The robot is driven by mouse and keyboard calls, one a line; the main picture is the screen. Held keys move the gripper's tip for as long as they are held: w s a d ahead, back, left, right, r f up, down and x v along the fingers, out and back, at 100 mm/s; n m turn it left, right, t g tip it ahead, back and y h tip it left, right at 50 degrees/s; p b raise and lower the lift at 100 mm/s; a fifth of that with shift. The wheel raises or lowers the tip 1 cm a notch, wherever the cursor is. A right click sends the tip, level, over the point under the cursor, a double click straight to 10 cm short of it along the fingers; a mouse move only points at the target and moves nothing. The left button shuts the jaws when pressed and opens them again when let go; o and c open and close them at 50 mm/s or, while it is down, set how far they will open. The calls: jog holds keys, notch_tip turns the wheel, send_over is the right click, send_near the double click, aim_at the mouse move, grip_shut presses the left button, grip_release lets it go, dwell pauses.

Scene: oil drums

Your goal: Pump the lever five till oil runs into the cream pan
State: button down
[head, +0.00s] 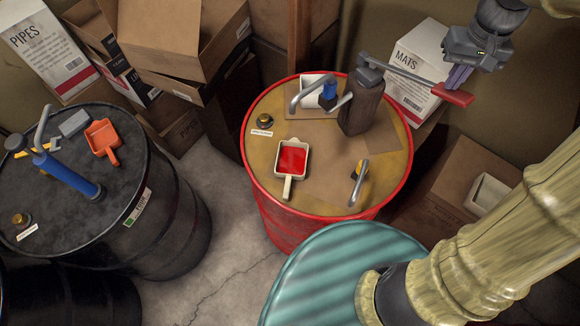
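A red-rimmed drum (270,210) with a tan top stands in the middle. A dark pump body (362,108) rises at the back right of its top. Its lever (405,76) reaches right and ends in a red grip (455,96). My gripper (457,82) points down at the red grip, close to or touching it; I cannot tell whether the fingers are shut on it. A cream pan (288,186) with a handle lies on the front left of the drum top, red inside. A pale square container (311,84) sits at the back, partly hidden by a grey bent spout (303,95).
A black drum (150,240) at the left carries an orange scoop (103,139) and a blue hand pump (70,176). Boxes (180,40) crowd the back; a MATS box (418,62) is behind my gripper.

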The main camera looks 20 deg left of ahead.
jog(key=shift+f+b, duration=4.1)
jog(key=shift+f, duration=2.2)
notch_tip(320, 180, up, 15)
jog(key=p, duration=1.3)
jog(key=shift+f, duration=0.1)
notch_tip(320, 180, up, 5)
jog(key=p, duration=0.4)
